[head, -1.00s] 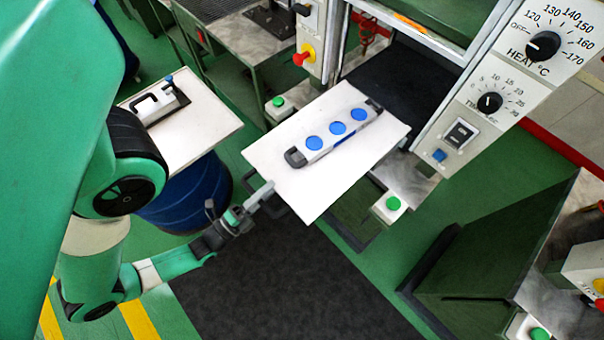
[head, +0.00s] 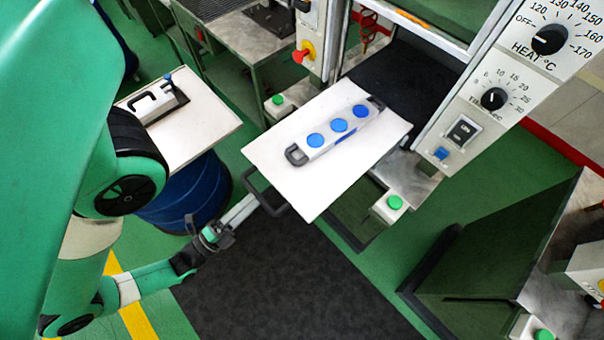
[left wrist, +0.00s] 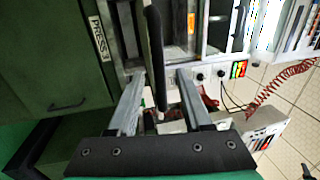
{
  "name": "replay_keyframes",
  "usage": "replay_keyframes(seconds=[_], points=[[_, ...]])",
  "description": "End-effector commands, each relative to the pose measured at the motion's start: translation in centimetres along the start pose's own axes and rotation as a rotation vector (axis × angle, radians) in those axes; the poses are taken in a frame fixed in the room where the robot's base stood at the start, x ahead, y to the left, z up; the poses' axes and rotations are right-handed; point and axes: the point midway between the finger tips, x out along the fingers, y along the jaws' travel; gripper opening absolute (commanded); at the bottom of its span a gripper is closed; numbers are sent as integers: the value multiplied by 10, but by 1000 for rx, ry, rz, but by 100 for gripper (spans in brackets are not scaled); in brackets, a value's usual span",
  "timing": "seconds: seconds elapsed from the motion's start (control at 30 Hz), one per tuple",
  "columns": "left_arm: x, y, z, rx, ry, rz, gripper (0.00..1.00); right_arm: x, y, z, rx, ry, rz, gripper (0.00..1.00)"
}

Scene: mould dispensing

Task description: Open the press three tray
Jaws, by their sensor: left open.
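The press tray (head: 275,160) is a white flat board that sticks out from the press in the middle of the head view. A black handle (head: 250,179) is on its near left edge. My left gripper (head: 250,204) is just outside this handle, at the near left of the tray. In the left wrist view its two fingers (left wrist: 158,85) are apart, with a black bar of the handle (left wrist: 154,45) seen between them. I cannot tell whether they touch it. My right gripper is not in view.
A mould with blue discs (head: 339,125) lies on the tray. The press panel (head: 510,85) with dials stands at the right. Another white tray (head: 205,130) with a handled mould is at the left, above a blue drum (head: 190,200). The dark mat (head: 270,290) is clear.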

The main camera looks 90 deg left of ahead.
Motion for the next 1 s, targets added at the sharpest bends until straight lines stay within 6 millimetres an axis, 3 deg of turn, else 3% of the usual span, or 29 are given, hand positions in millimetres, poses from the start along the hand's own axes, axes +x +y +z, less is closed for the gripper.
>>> replay_keyframes(seconds=[0.1,0.3,0.87,1.0], points=[[-28,3,0,0,0,5,50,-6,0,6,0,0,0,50],[-51,1,0,0,0,0,50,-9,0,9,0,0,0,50],[-52,0,0,0,0,-2,50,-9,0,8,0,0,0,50],[-45,-13,-10,17,39,-32,50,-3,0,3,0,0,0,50]])
